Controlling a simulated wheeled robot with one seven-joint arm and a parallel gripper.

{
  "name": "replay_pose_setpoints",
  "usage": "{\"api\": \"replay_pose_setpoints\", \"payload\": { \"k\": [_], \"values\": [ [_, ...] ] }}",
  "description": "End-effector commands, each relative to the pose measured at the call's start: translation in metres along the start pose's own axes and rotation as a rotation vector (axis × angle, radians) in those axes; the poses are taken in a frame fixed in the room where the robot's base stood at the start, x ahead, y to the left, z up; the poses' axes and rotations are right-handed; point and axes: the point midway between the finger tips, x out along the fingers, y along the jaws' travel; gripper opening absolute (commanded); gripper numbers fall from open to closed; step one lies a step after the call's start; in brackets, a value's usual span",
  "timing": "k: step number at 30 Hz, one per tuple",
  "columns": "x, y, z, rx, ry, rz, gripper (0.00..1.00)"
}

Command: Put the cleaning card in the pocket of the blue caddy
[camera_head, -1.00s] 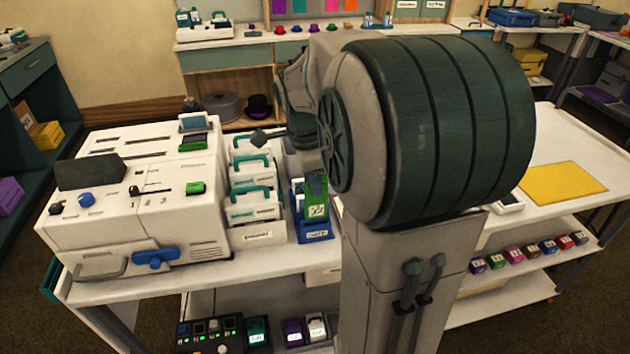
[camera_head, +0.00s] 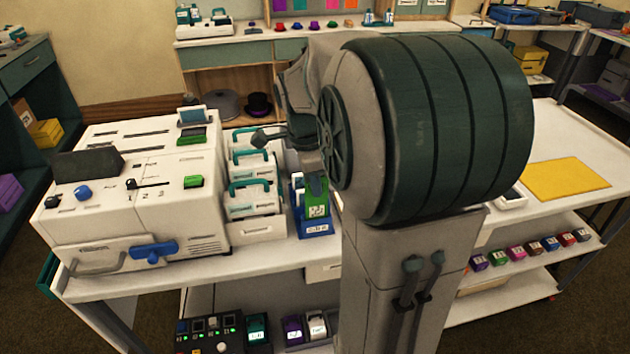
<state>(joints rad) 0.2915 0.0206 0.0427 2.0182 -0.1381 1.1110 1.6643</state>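The blue caddy (camera_head: 316,229) stands on the white table, just left of my arm's column, with a white label on its front. A green card (camera_head: 317,204) with a pale printed mark, which looks like the cleaning card, is upright at the caddy. Its lower edge meets the caddy's front part; I cannot tell how deep it sits in the pocket. My gripper (camera_head: 314,176) is at the card's top edge, partly hidden by my large dark arm joint. Its fingers are too small and covered to tell whether they are shut on the card.
A white card machine (camera_head: 140,215) with a blue handle fills the table's left. White boxes with teal handles (camera_head: 250,188) stand between it and the caddy. A yellow mat (camera_head: 566,179) lies at the right. Coloured small items (camera_head: 515,253) line the lower shelf.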

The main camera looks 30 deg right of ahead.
Motion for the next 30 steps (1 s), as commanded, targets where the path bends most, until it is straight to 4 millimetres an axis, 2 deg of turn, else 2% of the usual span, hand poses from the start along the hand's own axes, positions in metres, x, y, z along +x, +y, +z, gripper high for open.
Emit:
{"api": "replay_pose_setpoints", "payload": {
  "k": [30],
  "values": [
    [0.037, 0.000, 0.005, -0.001, 0.001, 0.000, 0.00]
  ]
}}
